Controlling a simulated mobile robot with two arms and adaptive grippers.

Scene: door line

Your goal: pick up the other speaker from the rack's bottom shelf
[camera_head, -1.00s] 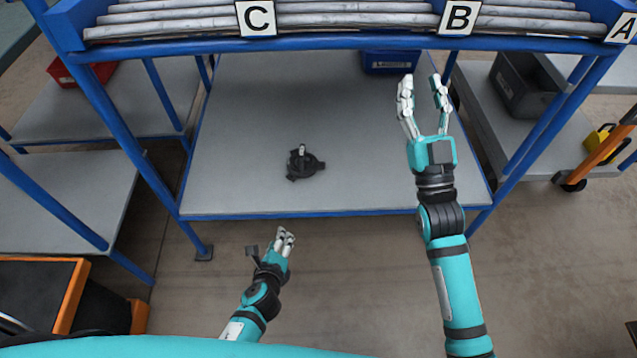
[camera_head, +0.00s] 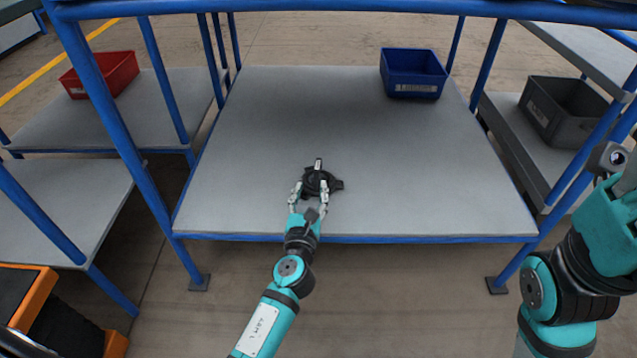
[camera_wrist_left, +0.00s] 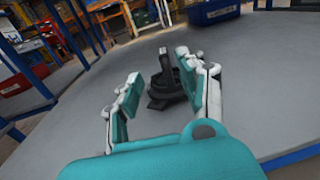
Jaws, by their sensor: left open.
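The speaker (camera_head: 320,180) is a round black part with a short pale-tipped stem standing up, on the grey bottom shelf (camera_head: 262,125) of the blue rack near its front middle. My left gripper (camera_head: 312,192) is open, with its fingers reaching over the front edge towards the speaker. In the left wrist view the speaker (camera_wrist_left: 163,85) stands just beyond and between the two open fingers (camera_wrist_left: 160,100); I cannot tell whether they touch it. My right arm is at the lower right of the head view, and its fingers are not clearly visible.
A blue bin (camera_head: 412,75) sits at the shelf's back right. A red bin (camera_head: 102,75) is on a rack to the left, and a dark grey bin (camera_head: 562,110) is on one to the right. Blue posts flank the shelf. The rest of the shelf is bare.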

